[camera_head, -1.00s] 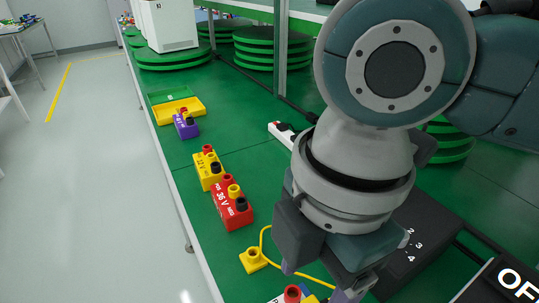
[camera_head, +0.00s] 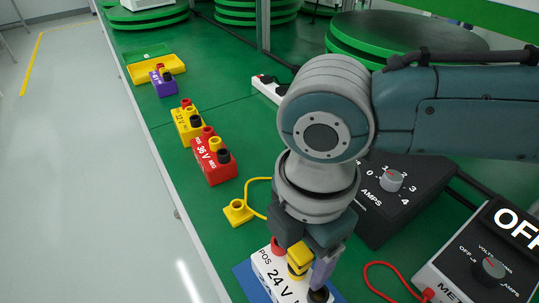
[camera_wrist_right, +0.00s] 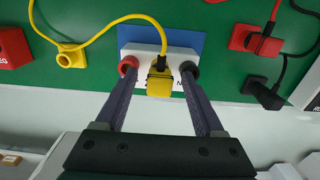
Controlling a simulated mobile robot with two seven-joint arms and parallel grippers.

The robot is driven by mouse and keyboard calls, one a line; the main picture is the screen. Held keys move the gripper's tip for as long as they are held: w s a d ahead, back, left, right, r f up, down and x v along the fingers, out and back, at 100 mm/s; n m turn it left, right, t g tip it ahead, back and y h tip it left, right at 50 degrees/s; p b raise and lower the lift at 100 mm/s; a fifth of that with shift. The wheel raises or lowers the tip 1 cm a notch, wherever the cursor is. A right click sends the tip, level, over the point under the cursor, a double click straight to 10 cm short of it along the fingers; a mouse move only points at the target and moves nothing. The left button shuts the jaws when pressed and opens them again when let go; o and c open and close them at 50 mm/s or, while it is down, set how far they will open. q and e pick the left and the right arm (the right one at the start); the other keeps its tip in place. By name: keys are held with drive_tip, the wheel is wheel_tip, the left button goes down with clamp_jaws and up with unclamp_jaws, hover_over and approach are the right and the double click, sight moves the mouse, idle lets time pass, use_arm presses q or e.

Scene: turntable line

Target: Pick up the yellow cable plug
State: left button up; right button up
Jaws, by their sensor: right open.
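A yellow cable plug (camera_head: 298,262) sits on the middle post of the white 24 V block (camera_head: 268,268), between a red and a black post. It also shows in the right wrist view (camera_wrist_right: 159,82), with its yellow cable (camera_wrist_right: 112,22) running left to another yellow plug (camera_wrist_right: 71,57). That other plug (camera_head: 238,212) lies on the green table. My right gripper (camera_head: 301,254) is open above the block. In the right wrist view its fingers (camera_wrist_right: 158,84) are on either side of the middle plug, apart from it. My left gripper is not in view.
The block stands on a blue mat (camera_wrist_right: 190,38). A red 36 V block (camera_head: 213,162) and a yellow 12 V block (camera_head: 187,125) stand farther up. A black amps box (camera_head: 400,190) and a meter (camera_head: 490,265) are to the right. A red plug (camera_wrist_right: 255,38) and a black plug (camera_wrist_right: 262,92) lie nearby.

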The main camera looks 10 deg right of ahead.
clamp_jaws()
idle(0.6)
